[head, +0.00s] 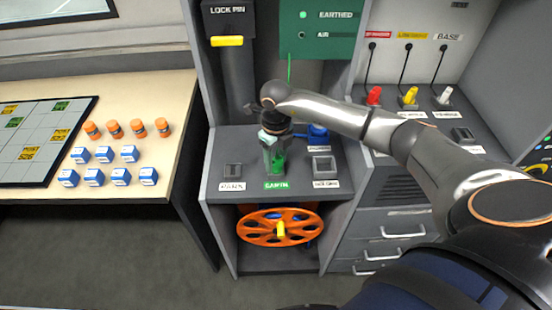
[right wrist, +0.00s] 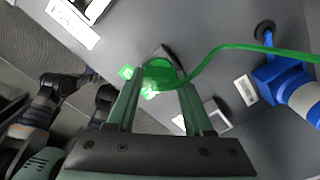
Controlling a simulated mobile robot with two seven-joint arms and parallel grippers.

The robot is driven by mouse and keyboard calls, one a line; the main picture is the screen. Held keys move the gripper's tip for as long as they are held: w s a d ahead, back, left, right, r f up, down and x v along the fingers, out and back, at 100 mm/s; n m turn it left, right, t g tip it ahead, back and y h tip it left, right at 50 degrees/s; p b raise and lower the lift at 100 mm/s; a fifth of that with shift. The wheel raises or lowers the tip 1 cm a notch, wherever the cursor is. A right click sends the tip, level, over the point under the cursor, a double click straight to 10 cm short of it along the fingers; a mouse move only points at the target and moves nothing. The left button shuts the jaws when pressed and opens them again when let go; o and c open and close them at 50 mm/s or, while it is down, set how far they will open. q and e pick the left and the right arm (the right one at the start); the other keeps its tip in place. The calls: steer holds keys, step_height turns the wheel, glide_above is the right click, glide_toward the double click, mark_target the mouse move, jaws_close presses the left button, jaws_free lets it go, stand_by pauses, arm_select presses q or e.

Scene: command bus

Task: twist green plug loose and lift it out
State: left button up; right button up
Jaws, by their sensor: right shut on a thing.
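The green plug (head: 279,164) stands at the middle position of the grey console, just behind a green label (head: 276,185). My right gripper (head: 272,158) points down from above and is shut on the plug. In the right wrist view the green plug (right wrist: 160,74) sits between the two fingers of the gripper (right wrist: 158,84), with a green cord (right wrist: 230,48) curving off to the right. A grey socket edge (right wrist: 168,50) shows behind the plug. How deep the plug sits in the socket is hidden.
Empty sockets stand left (head: 233,171) and right (head: 323,166) of the plug. A blue plug (head: 318,134) stands behind, close to my right gripper. An orange reel (head: 280,227) is in the shelf below. Red, yellow and white plugs (head: 443,97) stand farther right.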

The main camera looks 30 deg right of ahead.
steer(key=shift+f+n+b, duration=0.1)
steer(key=shift+n+b, duration=0.45)
steer(key=shift+n, duration=0.35)
jaws_close()
steer(key=shift+n+b, duration=0.3)
steer(key=shift+n, duration=0.8)
steer(key=shift+n+b, duration=0.55)
steer(key=shift+n, duration=0.25)
steer(key=shift+n+b, duration=0.3)
steer(key=shift+n, duration=0.9)
steer(key=shift+n, duration=0.4)
steer(key=shift+n+b, duration=0.45)
steer(key=shift+n, duration=0.15)
